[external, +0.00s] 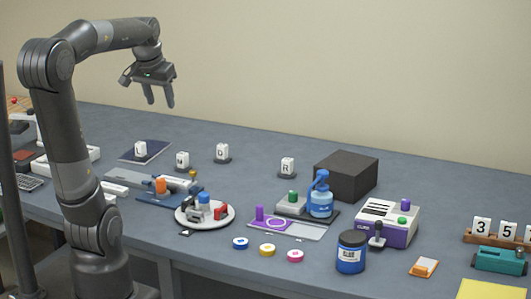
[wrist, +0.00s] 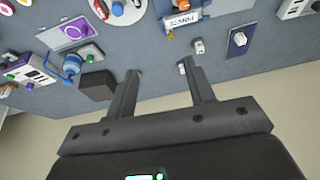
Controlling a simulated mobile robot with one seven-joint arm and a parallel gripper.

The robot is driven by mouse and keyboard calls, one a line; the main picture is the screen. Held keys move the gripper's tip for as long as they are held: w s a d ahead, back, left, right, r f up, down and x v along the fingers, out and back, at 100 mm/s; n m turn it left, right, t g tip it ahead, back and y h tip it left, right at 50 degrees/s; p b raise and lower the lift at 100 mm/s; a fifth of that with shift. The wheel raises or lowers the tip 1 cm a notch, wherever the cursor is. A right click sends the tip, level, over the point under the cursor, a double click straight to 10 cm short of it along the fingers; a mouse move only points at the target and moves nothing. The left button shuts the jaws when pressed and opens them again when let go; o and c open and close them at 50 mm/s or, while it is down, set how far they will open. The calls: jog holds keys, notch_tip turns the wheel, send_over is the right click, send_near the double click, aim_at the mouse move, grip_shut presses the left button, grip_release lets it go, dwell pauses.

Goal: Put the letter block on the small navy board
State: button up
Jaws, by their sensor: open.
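The small navy board (external: 160,147) lies flat at the back left of the table. A white letter block (external: 140,149) marked with what looks like an L stands upright on it, on a dark base. The board (wrist: 233,53) and a white block on it also show in the wrist view. My gripper (external: 160,100) is open and empty, high above the back of the table, pointing down.
A black box (external: 346,174) stands at the back right, beside a blue pump bottle (external: 320,197). A round white tray (external: 204,222) with coloured pieces and a purple-trimmed machine (external: 388,222) stand nearer the front. The table between the D and R blocks is clear.

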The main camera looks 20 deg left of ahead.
jog(key=s+d+f, duration=0.2)
jog(key=s+f, duration=0.1)
jog(key=s, duration=0.3)
jog(key=s+d+f+t, duration=0.1)
jog(key=s+d+f, duration=0.1)
jog(key=s+f, duration=0.2)
jog(key=shift+s+f, duration=0.2)
jog(key=shift+s, duration=1)
